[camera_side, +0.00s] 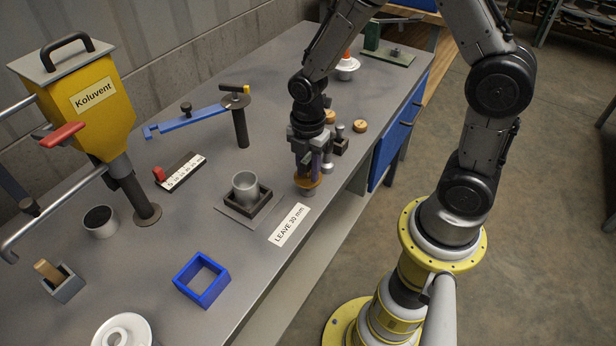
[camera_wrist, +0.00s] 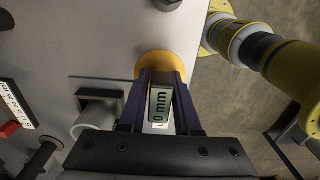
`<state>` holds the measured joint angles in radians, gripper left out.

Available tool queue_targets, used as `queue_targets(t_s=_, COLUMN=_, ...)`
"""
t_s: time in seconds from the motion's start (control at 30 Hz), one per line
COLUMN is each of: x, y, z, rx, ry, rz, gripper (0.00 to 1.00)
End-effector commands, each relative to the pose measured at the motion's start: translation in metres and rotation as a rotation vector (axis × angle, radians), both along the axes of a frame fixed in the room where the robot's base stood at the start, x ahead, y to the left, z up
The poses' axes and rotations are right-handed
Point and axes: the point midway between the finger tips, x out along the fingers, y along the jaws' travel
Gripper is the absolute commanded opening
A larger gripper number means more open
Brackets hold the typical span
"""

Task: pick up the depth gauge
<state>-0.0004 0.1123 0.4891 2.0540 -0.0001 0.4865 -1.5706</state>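The depth gauge has a round orange-yellow foot (camera_side: 307,184) that rests at table height, near the table's front edge. In the wrist view its grey display (camera_wrist: 161,105) reads "0 mm", and the foot also shows just beyond it. My gripper (camera_side: 308,166) points down over the gauge. In the wrist view its two dark purple fingers (camera_wrist: 162,90) stand on either side of the display, very close to it. Whether they touch the gauge is unclear. The gripper hides much of the gauge's body in the side view.
A grey cup (camera_side: 245,186) in a square dark holder stands left of the gauge. A "LEAVE 30 mm" label (camera_side: 289,225) lies in front. Small metal parts (camera_side: 340,142) and wooden discs (camera_side: 360,126) are close behind. A blue square frame (camera_side: 202,279) lies nearer the camera.

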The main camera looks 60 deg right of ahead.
Motion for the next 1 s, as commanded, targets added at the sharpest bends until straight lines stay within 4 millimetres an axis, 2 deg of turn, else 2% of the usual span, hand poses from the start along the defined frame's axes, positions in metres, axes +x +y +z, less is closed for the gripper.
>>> queue_targets(t_s=0.03, x=0.000, y=0.000, z=0.000, rx=0.000, ry=0.000, rz=0.000, gripper=0.20)
queue_targets(t_s=0.13, x=0.000, y=0.000, z=0.000, rx=0.000, ry=0.000, rz=0.000, gripper=0.02)
queue_targets(t_s=0.17, x=0.000, y=0.000, z=0.000, rx=0.000, ry=-0.001, rz=0.000, gripper=0.00)
queue_targets(t_s=0.73, x=0.001, y=0.000, z=0.003, rx=0.000, ry=-0.004, rz=0.000, gripper=0.00)
queue_targets(t_s=0.87, x=0.001, y=0.000, z=0.012, rx=0.000, ry=-0.005, rz=0.000, gripper=0.00)
queue_targets(t_s=1.0, x=0.002, y=0.000, z=0.031, rx=0.000, ry=-0.008, rz=0.000, gripper=0.00)
